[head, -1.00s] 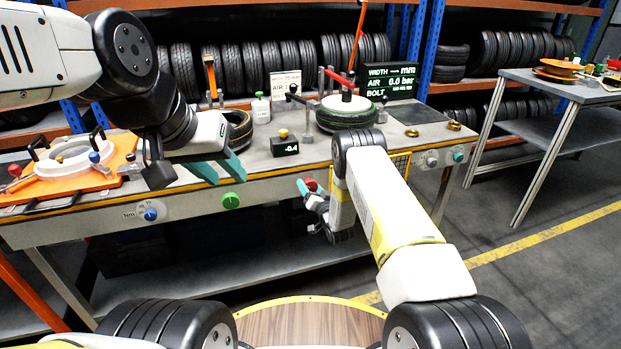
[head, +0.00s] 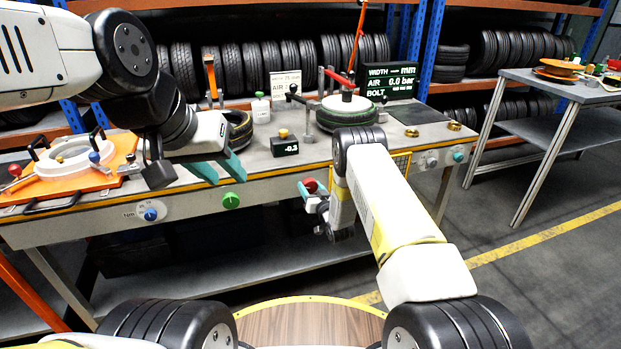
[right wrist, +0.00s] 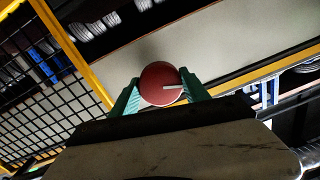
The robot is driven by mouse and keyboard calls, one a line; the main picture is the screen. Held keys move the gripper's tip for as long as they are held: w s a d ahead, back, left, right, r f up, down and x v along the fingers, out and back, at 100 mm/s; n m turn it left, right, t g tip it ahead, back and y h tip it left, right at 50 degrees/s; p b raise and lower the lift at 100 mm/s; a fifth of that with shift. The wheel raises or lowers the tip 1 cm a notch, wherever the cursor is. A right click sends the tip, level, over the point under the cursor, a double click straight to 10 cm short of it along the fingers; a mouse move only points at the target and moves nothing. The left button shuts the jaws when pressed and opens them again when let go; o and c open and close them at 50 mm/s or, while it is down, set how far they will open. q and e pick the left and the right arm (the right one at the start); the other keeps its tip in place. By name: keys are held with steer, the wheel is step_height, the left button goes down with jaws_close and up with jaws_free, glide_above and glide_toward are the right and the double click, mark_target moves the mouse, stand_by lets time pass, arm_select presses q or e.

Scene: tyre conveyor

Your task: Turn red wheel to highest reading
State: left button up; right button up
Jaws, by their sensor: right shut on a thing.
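The red wheel (head: 311,185) is a small round knob on the front of the bench, partly hidden by my gripper in the head view. In the right wrist view the red wheel (right wrist: 157,82) shows a white mark pointing right. My right gripper (right wrist: 160,90) has its green fingers closed on either side of it; the right gripper (head: 308,192) also shows in the head view. My left gripper (head: 220,168) is open and empty above the bench's front edge.
A green knob (head: 231,201) and a blue knob (head: 150,214) sit on the bench front, left of the wheel. A tyre (head: 346,112) lies on the bench beside a dark sign (head: 391,83). A yellow-framed mesh (head: 399,164) is to the right.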

steer(key=shift+n, duration=1.9)
steer(key=o, duration=1.4)
steer(key=shift+s, duration=0.1)
steer(key=v, duration=0.7)
steer(key=shift+s, duration=0.3)
steer(key=shift+d+r, duration=0.15)
steer(key=shift+r, duration=0.05)
